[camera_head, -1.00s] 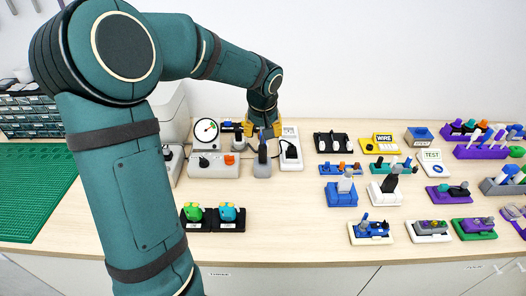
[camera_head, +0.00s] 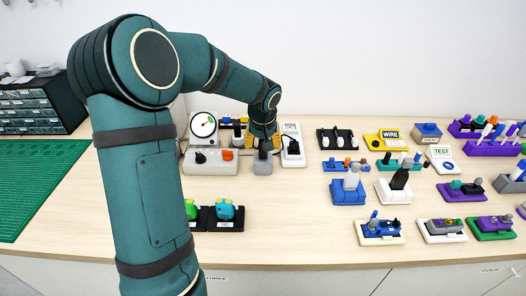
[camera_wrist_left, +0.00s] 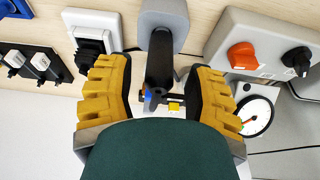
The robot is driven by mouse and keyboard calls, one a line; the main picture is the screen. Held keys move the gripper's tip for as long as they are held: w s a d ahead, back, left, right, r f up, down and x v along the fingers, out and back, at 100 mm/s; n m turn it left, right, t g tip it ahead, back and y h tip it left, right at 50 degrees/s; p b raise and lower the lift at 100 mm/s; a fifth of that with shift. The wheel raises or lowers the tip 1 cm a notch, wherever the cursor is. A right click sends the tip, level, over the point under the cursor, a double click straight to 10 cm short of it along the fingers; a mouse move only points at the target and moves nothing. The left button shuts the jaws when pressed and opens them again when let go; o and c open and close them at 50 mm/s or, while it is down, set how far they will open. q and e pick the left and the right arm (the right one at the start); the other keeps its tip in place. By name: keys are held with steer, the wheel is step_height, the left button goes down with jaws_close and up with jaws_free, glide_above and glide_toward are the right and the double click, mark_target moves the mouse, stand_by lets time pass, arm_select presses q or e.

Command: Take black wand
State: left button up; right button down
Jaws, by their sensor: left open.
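The black wand (camera_wrist_left: 159,62) stands upright in a grey holder (camera_wrist_left: 165,14), as the left wrist view shows. In the head view, a short dark part of the wand (camera_head: 264,147) shows below my fingers, above the grey holder (camera_head: 263,168). My left gripper (camera_head: 263,136) is open above the holder with its yellow fingers pointing down. In the left wrist view, the fingers of my left gripper (camera_wrist_left: 158,78) stand on either side of the wand, with a gap on each side. My right gripper is not in view.
A grey box with an orange knob (camera_head: 226,155) and a dial gauge (camera_head: 203,125) stand left of the holder. A white socket strip with a black plug (camera_head: 293,148) stands close on its right. Several coloured trays fill the right side. Bare wood lies in front.

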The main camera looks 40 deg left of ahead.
arm_select(q)
steer(key=shift+b+x, duration=0.35)
steer(key=shift+x, duration=0.5)
jaws_close()
steer(key=shift+r, duration=0.1)
step_height(320, 180, up, 10)
steer(key=p, duration=0.7)
